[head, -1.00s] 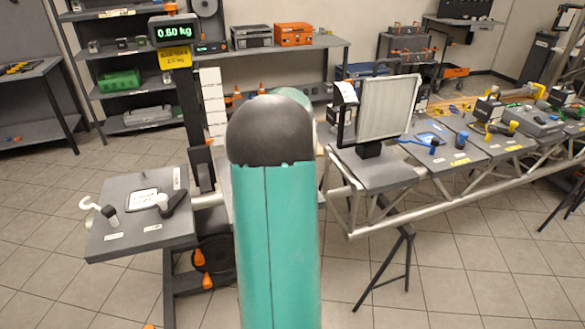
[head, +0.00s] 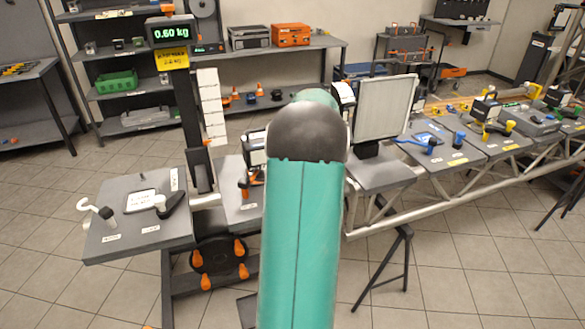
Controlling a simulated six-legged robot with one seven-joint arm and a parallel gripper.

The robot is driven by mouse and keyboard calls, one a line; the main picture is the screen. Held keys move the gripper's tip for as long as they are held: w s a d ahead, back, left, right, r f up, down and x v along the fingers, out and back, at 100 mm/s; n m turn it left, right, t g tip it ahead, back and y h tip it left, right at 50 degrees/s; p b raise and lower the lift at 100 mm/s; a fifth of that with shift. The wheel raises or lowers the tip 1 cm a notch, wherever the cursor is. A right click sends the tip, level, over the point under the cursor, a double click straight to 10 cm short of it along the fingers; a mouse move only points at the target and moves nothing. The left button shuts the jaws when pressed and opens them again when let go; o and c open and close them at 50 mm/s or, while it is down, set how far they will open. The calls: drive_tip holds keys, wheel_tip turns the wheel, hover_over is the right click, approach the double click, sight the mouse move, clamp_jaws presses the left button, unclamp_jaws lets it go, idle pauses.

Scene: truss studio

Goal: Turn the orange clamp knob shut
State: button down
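Several orange knobs (head: 206,282) show around a black disc (head: 202,258) low on the stand at left centre. Another orange part (head: 246,184) shows on a grey panel (head: 238,213), below a dark device with a white label (head: 255,149); my arm partly covers this spot. I cannot tell which orange piece is the clamp knob, nor whether it is open or shut. My teal arm link fills the middle of the head view. My gripper is not visible.
A grey panel with a white hook and a black lever (head: 176,203) stands at left. A light panel (head: 384,107) and several fittings line the truss (head: 440,203) at right. A tripod leg (head: 390,262) stands below. Floor is clear at lower right.

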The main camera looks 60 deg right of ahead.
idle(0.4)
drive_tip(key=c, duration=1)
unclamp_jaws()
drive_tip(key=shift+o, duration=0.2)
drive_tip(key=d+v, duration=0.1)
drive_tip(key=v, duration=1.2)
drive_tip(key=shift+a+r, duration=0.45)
